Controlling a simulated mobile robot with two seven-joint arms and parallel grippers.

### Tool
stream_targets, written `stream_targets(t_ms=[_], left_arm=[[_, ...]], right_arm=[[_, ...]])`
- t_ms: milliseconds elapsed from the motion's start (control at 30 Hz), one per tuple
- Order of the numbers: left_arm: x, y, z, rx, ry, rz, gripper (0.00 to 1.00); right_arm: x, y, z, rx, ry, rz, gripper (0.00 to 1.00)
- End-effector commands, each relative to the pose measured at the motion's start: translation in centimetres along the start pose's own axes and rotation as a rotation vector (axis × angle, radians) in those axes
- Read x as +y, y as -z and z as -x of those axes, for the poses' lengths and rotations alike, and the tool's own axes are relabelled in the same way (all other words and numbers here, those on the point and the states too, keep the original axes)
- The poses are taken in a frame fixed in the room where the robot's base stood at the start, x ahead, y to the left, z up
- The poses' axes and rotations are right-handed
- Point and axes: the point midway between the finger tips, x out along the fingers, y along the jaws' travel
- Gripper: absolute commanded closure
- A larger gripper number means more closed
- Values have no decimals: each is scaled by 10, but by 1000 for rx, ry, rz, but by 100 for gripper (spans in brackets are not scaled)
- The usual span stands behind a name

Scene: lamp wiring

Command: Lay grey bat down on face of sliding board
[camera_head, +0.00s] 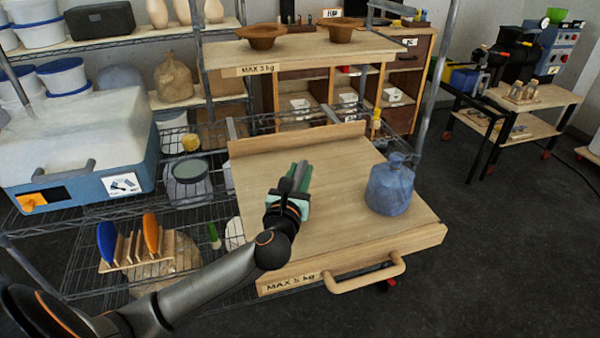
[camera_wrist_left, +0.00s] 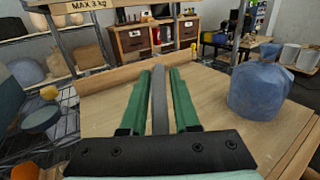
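My left gripper (camera_head: 302,170) is over the middle of the sliding board (camera_head: 345,240), pointing toward its back. In the left wrist view its two green fingers (camera_wrist_left: 160,85) stand on either side of the grey bat (camera_wrist_left: 159,100), which shows edge-on as a narrow grey strip. The gripper looks shut on the bat, which stands on edge rather than flat. Fingers hide the bat's faces, and I cannot tell whether its lower edge touches the board. My right gripper is not in view.
A blue-grey jar (camera_head: 390,185) stands on the board's right side and also shows in the left wrist view (camera_wrist_left: 261,88). A rack (camera_head: 140,262) at the left holds a blue bat (camera_head: 106,243) and an orange bat (camera_head: 151,232). A shelf (camera_head: 310,52) overhangs the back.

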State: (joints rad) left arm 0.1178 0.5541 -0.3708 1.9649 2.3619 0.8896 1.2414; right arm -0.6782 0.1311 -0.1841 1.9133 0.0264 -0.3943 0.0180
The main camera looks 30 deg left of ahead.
Motion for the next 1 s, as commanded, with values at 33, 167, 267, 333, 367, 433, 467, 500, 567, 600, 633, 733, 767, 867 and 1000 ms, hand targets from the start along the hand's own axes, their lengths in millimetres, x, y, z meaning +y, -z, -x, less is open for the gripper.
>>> stream_targets(t_ms=[33,167,267,333,367,433,467,500,567,600,633,733,767,867,1000], left_arm=[[0,0,0,0,0,0,64],[0,0,0,-1,0,0,53],[0,0,0,-1,0,0,53],[0,-1,0,-1,0,0,53],[0,-1,0,-1,0,0,53],[0,-5,0,-2,0,-1,53],[0,-5,1,-1,1,0,53],[0,-3,5,1,2,0,53],[-1,-2,13,1,3,1,53],[-1,-2,20,2,3,1,53],[-1,-2,26,3,3,2,53],[-1,-1,47,3,3,2,53],[-1,-1,54,3,3,3,53],[0,-1,74,3,2,2,53],[0,-1,99,2,1,2,53]], right_arm=[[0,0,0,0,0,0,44],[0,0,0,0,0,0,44],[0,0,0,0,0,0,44],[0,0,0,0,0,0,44],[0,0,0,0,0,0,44],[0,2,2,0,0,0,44],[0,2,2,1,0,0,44],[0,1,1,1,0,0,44],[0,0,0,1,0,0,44],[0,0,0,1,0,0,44],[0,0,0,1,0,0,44],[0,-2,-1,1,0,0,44],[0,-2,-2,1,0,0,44],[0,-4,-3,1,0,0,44],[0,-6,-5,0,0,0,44]])
